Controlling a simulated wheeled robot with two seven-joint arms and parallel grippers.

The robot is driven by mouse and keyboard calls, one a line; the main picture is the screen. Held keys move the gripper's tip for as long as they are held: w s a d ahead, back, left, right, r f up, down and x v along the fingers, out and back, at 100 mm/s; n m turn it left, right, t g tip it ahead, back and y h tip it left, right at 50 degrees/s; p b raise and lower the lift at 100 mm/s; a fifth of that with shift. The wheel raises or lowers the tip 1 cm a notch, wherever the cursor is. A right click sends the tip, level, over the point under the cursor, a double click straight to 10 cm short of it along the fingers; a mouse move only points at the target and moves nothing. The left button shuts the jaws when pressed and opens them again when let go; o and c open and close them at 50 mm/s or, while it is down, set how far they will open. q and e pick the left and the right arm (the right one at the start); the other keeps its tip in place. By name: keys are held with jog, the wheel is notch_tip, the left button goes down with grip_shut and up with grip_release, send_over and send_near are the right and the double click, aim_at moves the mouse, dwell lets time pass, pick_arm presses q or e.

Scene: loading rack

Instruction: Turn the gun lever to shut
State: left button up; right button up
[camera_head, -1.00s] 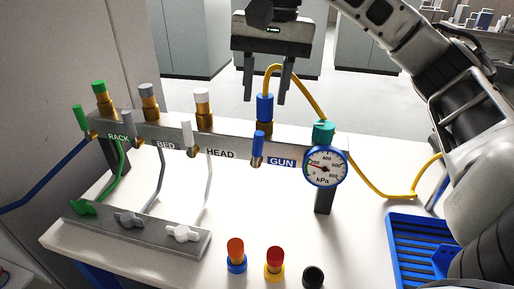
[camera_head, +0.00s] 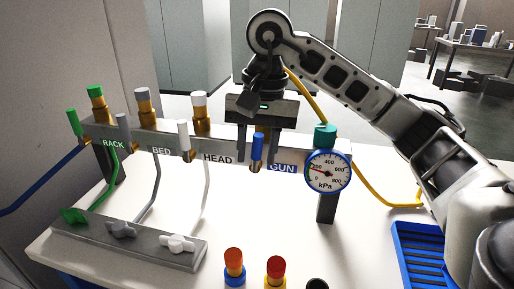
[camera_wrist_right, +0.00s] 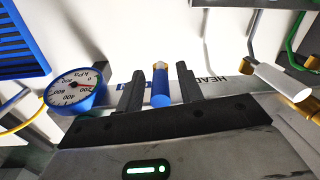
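The blue gun lever (camera_head: 257,148) stands upright on the front of the grey manifold bar, just left of the blue GUN label (camera_head: 283,168). My right gripper (camera_head: 259,153) is open and points down, one finger on each side of the lever. In the right wrist view, the lever (camera_wrist_right: 160,90) sits between the two dark fingers (camera_wrist_right: 160,84), with a gap on both sides. The gun valve's blue cap behind is hidden by my gripper. My left gripper is not in view.
The white head lever (camera_head: 184,135) is close on the left. A pressure gauge (camera_head: 328,171) with a teal cap stands close on the right. A yellow hose (camera_head: 372,188) runs behind. A blue tray (camera_head: 418,250) and capped fittings (camera_head: 234,262) sit on the white table.

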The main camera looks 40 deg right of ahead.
grip_shut()
jog(key=b, duration=0.2)
jog(key=shift+s+d+f+t+b, duration=0.1)
jog(key=shift+d+f+t+b, duration=0.05)
jog(key=shift+f+t+b, duration=0.2)
jog(key=shift+s+d+f+y+b, duration=0.1)
jog(key=shift+y+b, duration=0.3)
jog(key=shift+b, duration=0.35)
pick_arm(q)
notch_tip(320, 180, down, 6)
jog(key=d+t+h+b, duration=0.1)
jog(key=b, duration=1)
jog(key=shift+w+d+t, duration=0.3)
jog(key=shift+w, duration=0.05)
pick_arm(e)
jog(key=t+y, duration=0.1)
jog(key=t, duration=0.1)
jog(key=s+d+t+y, duration=0.1)
jog(key=t+y, duration=0.1)
jog(key=shift+s+d+f+t+y, duration=0.1)
jog(key=shift+s+f+t+y, duration=0.1)
jog(key=shift+t+y, duration=0.1)
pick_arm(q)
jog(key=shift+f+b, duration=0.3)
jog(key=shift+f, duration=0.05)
pick_arm(e)
jog(key=shift+r, duration=0.2)
